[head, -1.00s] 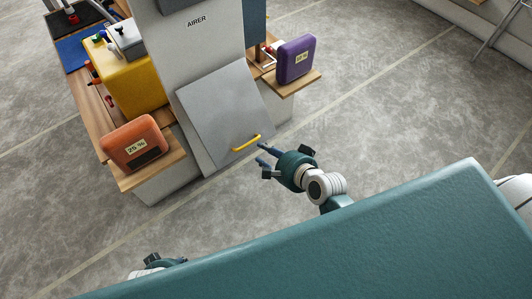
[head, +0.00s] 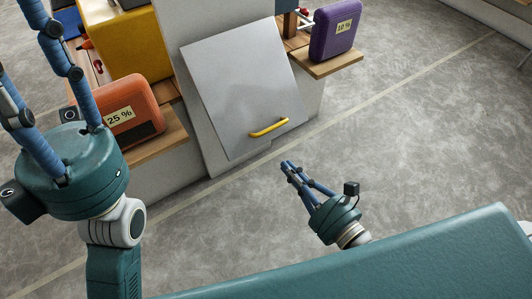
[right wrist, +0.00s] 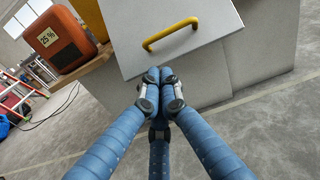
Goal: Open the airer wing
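The airer wing (head: 235,85) is a flat grey panel on the front of the grey airer, its lower part standing out from the body. A yellow bar handle (head: 269,127) is near its lower edge; the handle also shows in the right wrist view (right wrist: 170,34). My right gripper (head: 288,166) has its blue fingertips together and empty, in front of and below the handle, apart from it. In the right wrist view the closed fingertips (right wrist: 160,76) point towards the panel's lower edge. My left gripper (head: 42,95) is raised at the left, fingers spread; their tips are out of frame.
An orange case marked 25 % (head: 133,108) sits on a wooden side shelf left of the wing. A purple case marked 10 % (head: 335,30) sits on a shelf at the right. A yellow container (head: 122,42) stands behind. The floor in front is clear.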

